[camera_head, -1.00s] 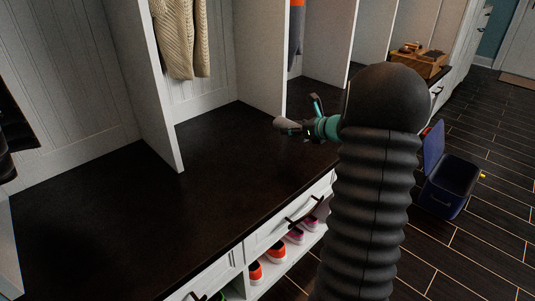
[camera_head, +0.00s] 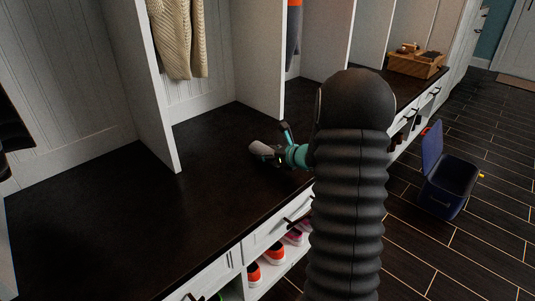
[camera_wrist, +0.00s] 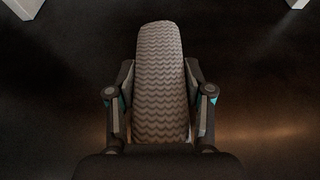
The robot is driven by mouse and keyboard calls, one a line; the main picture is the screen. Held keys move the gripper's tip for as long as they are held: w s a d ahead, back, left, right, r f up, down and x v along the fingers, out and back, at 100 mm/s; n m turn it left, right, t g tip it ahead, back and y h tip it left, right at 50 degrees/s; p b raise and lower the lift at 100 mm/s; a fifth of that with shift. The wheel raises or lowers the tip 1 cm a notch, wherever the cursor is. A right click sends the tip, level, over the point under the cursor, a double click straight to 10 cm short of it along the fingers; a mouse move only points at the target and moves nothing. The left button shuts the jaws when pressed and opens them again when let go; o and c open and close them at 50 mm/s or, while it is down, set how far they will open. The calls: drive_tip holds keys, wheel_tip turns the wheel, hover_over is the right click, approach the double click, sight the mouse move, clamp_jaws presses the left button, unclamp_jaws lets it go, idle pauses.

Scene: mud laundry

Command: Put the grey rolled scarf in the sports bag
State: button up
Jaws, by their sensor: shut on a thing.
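The grey rolled scarf (camera_wrist: 160,85) has a pale zigzag pattern and lies lengthwise between the two fingers of my gripper (camera_wrist: 159,98) in the wrist view. The fingers press on its two long sides. In the head view my gripper (camera_head: 280,142) is over the dark bench top, left of my arm, with the greyish end of the scarf (camera_head: 261,148) showing. I cannot tell how far above the bench it is. I make out no sports bag in either view.
The dark bench top (camera_head: 110,215) is bare at left and centre. White dividers (camera_head: 140,80) rise behind it. A knitted garment (camera_head: 178,38) hangs there. A wooden box (camera_head: 417,64) stands far along the bench. A blue open-lidded container (camera_head: 447,187) stands on the floor at right.

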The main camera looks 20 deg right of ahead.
drive_tip(key=shift+f, duration=0.1)
drive_tip(key=o, duration=1.2)
